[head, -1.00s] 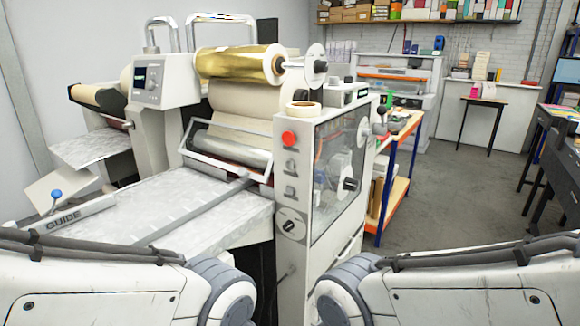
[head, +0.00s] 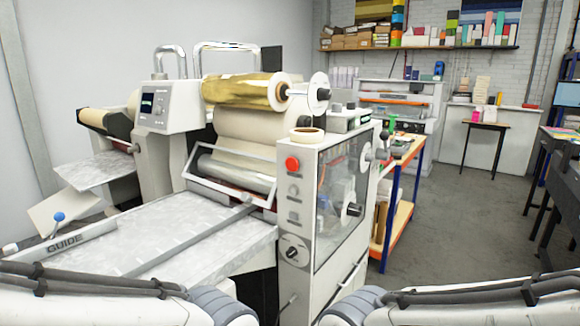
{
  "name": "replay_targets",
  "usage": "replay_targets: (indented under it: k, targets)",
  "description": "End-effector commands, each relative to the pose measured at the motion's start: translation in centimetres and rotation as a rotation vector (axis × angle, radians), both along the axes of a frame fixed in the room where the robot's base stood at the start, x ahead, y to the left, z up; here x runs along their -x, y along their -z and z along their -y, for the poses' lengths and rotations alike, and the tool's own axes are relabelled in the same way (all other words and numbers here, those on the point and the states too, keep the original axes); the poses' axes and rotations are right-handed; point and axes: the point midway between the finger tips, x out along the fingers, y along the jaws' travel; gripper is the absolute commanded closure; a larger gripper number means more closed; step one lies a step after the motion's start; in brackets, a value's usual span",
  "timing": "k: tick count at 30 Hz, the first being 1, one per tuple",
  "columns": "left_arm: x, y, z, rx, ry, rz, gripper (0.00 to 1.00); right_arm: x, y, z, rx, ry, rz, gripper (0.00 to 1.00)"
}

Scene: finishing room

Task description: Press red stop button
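The red stop button (head: 292,163) is a round red knob near the top of the narrow front panel of the laminating machine (head: 318,262). Smaller dark controls and a round black rotary switch (head: 292,253) sit below it on the same panel. Both of my arms show only as white links along the bottom edge of the head view, one on each side. Neither gripper is in the picture, and nothing of mine touches the button.
The machine's flat feed table (head: 160,235) with a bar marked GUIDE (head: 68,242) extends to the left. A gold foil roll (head: 240,90) lies above. A blue and orange rack (head: 398,200) stands behind the machine. Grey floor (head: 460,220) is open at the right.

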Motion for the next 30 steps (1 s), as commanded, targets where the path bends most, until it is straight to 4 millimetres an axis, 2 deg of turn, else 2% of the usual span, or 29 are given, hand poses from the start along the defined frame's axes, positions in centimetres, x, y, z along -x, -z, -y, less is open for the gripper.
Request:
replay_targets:
  k: [1, 4, 5, 30]
  targets:
    - [0.0, 0.0, 0.0, 0.0, 0.0, 0.0, 1.0, 0.0, 0.0, 0.0, 0.0, 0.0, 0.0, 0.55]
    - [0.0, 0.0, 0.0, 0.0, 0.0, 0.0, 1.0, 0.0, 0.0, 0.0, 0.0, 0.0, 0.0, 0.94]
    - [0.0, 0.0, 0.0, 0.0, 0.0, 0.0, 1.0, 0.0, 0.0, 0.0, 0.0, 0.0, 0.0, 1.0]
    - [0.0, 0.0, 0.0, 0.0, 0.0, 0.0, 1.0, 0.0, 0.0, 0.0, 0.0, 0.0, 0.0, 1.0]
